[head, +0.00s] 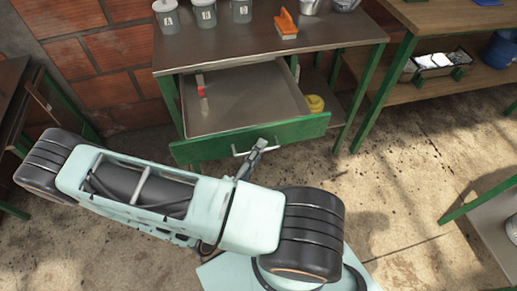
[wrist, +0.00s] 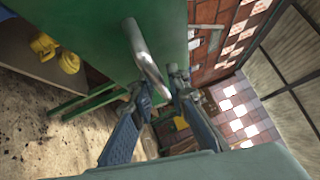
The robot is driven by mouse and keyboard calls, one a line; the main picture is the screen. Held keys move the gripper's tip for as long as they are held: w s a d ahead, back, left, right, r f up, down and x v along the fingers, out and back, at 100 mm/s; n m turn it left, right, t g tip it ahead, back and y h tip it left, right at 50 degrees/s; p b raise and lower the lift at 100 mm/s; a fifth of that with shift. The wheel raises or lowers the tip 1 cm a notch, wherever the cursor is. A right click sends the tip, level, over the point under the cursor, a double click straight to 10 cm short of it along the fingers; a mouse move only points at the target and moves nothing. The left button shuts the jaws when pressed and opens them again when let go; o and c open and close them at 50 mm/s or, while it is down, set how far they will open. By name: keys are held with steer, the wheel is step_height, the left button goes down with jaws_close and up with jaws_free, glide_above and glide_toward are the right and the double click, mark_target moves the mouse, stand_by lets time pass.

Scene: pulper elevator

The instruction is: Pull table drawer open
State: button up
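The table drawer (head: 235,98) is pulled far out of the metal-topped table (head: 330,32) in the head view. Its green front (head: 300,129) carries a pale bar handle (head: 238,152). In the wrist view the drawer front (wrist: 95,25) fills the upper left, with the metal handle (wrist: 143,48) slanting down from it. My gripper (head: 256,147) is at the right part of the handle. In the wrist view my gripper's fingers (wrist: 160,84) stand either side of the handle's lower end and appear closed on it. A small red-and-white item (head: 201,88) lies inside the drawer.
Several lidded containers (head: 204,14) and an orange-handled tool (head: 286,24) stand on the tabletop. A yellow object (head: 315,104) sits below, right of the drawer. A wooden-topped bench (head: 450,14) stands at the right. The concrete floor (head: 400,190) right of my arm is clear.

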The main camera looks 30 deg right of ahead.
steer(key=v, duration=1.2)
steer(key=shift+r, duration=0.1)
